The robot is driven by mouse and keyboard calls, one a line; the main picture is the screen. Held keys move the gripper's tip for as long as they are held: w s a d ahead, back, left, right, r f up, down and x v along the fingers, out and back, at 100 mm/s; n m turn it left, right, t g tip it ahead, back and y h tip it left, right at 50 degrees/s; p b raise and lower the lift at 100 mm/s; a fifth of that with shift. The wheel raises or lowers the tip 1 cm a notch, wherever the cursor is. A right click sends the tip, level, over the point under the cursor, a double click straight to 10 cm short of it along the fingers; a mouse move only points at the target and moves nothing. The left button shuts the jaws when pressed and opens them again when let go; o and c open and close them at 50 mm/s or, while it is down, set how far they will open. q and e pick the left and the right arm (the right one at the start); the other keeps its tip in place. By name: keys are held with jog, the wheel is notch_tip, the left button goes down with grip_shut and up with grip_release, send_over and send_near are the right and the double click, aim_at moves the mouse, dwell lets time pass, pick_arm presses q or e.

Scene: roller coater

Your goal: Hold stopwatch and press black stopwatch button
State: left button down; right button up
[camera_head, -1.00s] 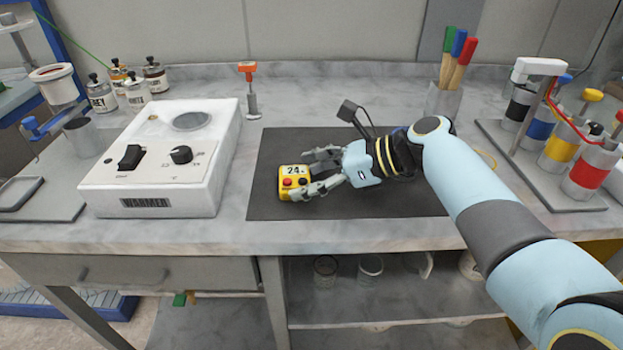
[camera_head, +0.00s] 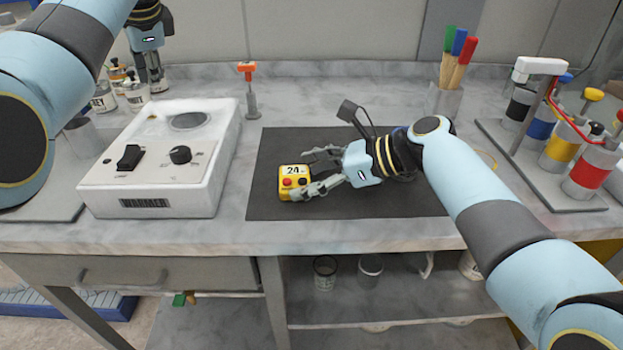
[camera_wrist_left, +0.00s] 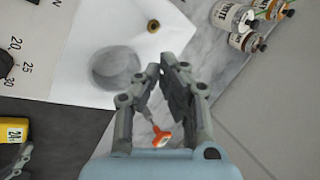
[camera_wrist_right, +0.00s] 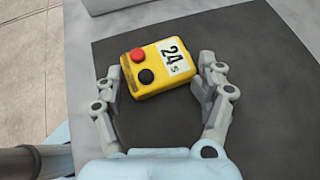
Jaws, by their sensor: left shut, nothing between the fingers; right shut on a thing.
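The yellow stopwatch (camera_head: 294,194) lies on the dark mat, its display reading 24. In the right wrist view, the stopwatch (camera_wrist_right: 155,90) shows its display, a red button (camera_wrist_right: 137,55) and a black button (camera_wrist_right: 146,76). My right gripper (camera_head: 306,176) is shut on the stopwatch, with one finger on either side; both buttons are uncovered. My left gripper (camera_head: 155,86) is shut and empty, high at the back left near the warmer, well away from the stopwatch. In the left wrist view, a corner of the stopwatch (camera_wrist_left: 12,131) shows at the left edge.
The white warmer (camera_head: 150,175) stands left of the dark mat (camera_head: 268,160). An orange-handled tool (camera_head: 247,92) stands behind the mat. Labelled bottles (camera_head: 103,98) are at the back left. A brush cup (camera_head: 444,100) and roller rack (camera_head: 545,165) are right. The mat's front is clear.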

pick_arm(q)
jog(key=d+m, duration=0.1)
jog(key=d, duration=0.2)
jog(key=d+m+h, duration=0.1)
jog(key=d+m, duration=0.1)
jog(key=d, duration=0.1)
jog(key=s+d+m+h, duration=0.1)
jog(key=d, duration=0.3)
jog(key=shift+f, duration=0.35)
jog(key=s+d+m+g+h, duration=0.3)
jog(key=d+m, duration=0.4)
jog(key=d, duration=0.6)
jog(key=m+g+h, duration=0.2)
jog(key=g, duration=0.2)
send_over(300, 179)
notch_tip(300, 179, down, 3)
jog(key=shift+f, duration=3.25)
